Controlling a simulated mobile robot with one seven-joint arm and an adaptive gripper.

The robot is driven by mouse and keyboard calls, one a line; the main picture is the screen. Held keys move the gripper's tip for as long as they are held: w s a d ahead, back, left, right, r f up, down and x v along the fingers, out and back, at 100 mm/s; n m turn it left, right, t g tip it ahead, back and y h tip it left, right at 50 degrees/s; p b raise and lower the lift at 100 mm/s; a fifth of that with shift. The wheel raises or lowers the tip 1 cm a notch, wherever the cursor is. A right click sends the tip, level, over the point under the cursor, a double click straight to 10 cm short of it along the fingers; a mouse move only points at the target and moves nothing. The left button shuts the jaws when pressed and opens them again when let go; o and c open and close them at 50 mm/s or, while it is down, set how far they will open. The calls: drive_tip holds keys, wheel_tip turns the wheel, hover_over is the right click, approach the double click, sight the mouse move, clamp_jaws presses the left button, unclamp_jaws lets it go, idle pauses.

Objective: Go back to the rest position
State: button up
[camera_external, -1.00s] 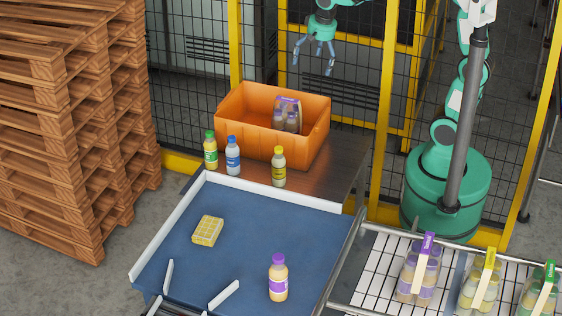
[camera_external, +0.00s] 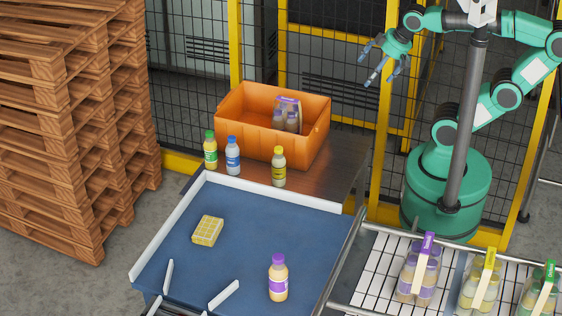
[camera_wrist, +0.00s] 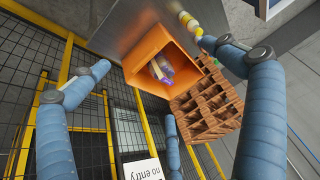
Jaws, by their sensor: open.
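My gripper (camera_external: 376,66) is open and empty at the upper right in the external view, in front of the fence and well above the table. My teal arm is bent back above its base. In the wrist view my blue fingers are spread apart, with nothing between them. The orange crate (camera_external: 262,140) stands on the metal table, to the left of and below my gripper. A purple-labelled bottle pack (camera_external: 288,117) is inside the crate. The crate also shows between my fingers in the wrist view (camera_wrist: 144,74), some distance away.
A green-capped (camera_external: 210,151), a blue-capped (camera_external: 232,156) and a yellow-capped bottle (camera_external: 279,168) stand before the crate. A purple-capped bottle (camera_external: 278,279) and a yellow block (camera_external: 208,231) are on the blue conveyor (camera_external: 255,222). Bottle packs (camera_external: 418,272) stand at lower right. Yellow-framed fencing (camera_external: 330,103) stands behind.

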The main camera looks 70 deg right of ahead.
drive_tip(key=shift+s+f, duration=0.1)
drive_tip(key=shift+s, duration=0.05)
wheel_tip(320, 180, down, 10)
drive_tip(key=b, duration=1)
drive_tip(key=shift+f, duration=0.2)
